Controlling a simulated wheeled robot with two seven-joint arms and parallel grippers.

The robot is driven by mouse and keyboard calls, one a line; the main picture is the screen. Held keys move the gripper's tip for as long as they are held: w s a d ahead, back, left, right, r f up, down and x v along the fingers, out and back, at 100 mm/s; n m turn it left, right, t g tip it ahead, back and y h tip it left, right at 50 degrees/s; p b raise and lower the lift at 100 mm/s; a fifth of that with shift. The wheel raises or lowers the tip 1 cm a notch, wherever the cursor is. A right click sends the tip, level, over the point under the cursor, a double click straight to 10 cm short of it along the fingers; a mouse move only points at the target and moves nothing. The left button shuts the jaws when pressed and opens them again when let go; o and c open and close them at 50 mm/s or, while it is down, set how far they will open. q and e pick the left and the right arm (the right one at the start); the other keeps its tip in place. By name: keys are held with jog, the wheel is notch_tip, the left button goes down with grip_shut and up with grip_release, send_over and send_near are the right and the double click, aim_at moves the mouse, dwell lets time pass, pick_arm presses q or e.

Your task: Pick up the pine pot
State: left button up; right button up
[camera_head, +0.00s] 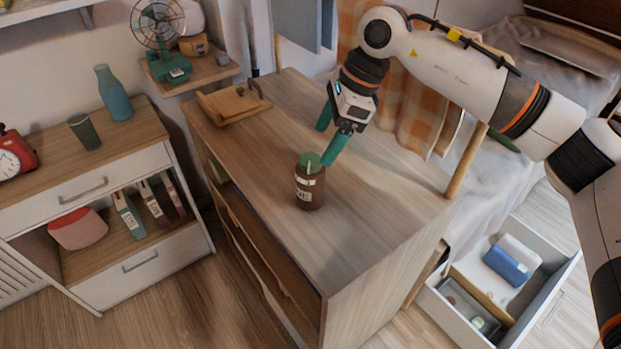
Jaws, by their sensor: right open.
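A small brown pot (307,190) with a pale label and a green top stands upright on the wooden cabinet top (370,215); it seems to be the pine pot. My right gripper (325,146) is open, with its two green fingers pointing down and spread apart. It is just behind and above the pot. The nearer finger's tip overlaps the pot's green top in the picture, and I cannot tell whether they touch. Nothing is between the fingers. My left gripper is not in view.
A wooden tray (232,104) lies at the cabinet's back left. A lower unit (140,122) at left holds a blue bottle (114,95) and a dark cup (84,132). An open drawer (452,318) is at bottom right. The cabinet top around the pot is clear.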

aim_at(309, 176)
jog(key=x, duration=0.4)
jog(key=shift+s+a+f, duration=0.15)
jog(key=shift+a, duration=0.05)
jog(key=p+x, duration=0.1)
jog(key=x, duration=0.4)
jog(key=shift+s+d+f+p, duration=0.15)
jog(key=shift+f+p, duration=0.2)
jog(key=shift+p, duration=0.05)
jog(key=shift+f, duration=0.25)
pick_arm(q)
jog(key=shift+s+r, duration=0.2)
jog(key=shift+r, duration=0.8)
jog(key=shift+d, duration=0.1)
pick_arm(e)
jog(key=shift+c, duration=0.5)
jog(key=shift+r, duration=0.1)
jog(key=c, duration=1)
